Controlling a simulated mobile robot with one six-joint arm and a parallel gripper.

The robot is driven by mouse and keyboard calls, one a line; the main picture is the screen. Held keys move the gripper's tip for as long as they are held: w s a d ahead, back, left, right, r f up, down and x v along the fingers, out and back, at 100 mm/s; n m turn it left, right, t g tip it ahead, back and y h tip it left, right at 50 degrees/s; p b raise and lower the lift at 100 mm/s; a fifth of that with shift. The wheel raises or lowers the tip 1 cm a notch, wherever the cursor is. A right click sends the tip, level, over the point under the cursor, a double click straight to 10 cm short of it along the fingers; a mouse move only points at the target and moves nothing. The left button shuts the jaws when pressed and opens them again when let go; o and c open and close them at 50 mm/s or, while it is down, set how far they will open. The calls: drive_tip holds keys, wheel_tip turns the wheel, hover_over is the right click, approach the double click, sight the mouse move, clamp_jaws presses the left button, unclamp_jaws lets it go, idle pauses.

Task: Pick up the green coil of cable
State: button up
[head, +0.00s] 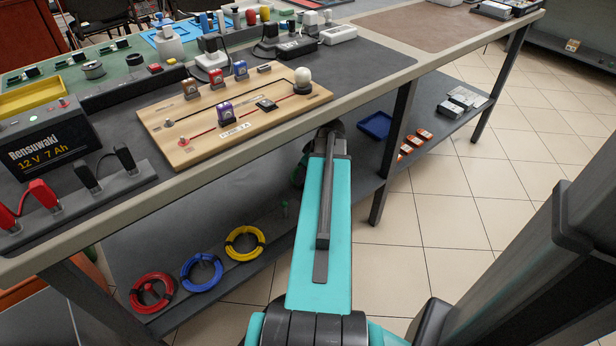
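No whole green coil of cable shows in the head view. A small green piece (285,209) shows above the lower shelf, just left of my teal arm link; I cannot tell whether it is part of the green coil. My arm reaches forward under the table top, and its dark wrist part shows only partly behind the link. My gripper's fingers are hidden, so whether they hold anything does not show. A red coil (152,293), a blue coil (202,272) and a yellow coil (245,243) lie in a row on the lower shelf (180,232), left of my arm.
The table top (381,68) overhangs the shelf and carries a wooden circuit board (265,113), a battery (45,137) and several devices. A dark table leg (393,150) stands right of my arm. Beyond it are a blue tray (375,126) and small orange boxes. Tiled floor lies clear at right.

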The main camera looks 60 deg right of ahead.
drive_tip(key=shift+b+x, duration=1.3)
drive_tip(key=shift+x, duration=1.3)
drive_tip(key=shift+s, duration=0.1)
clamp_jaws()
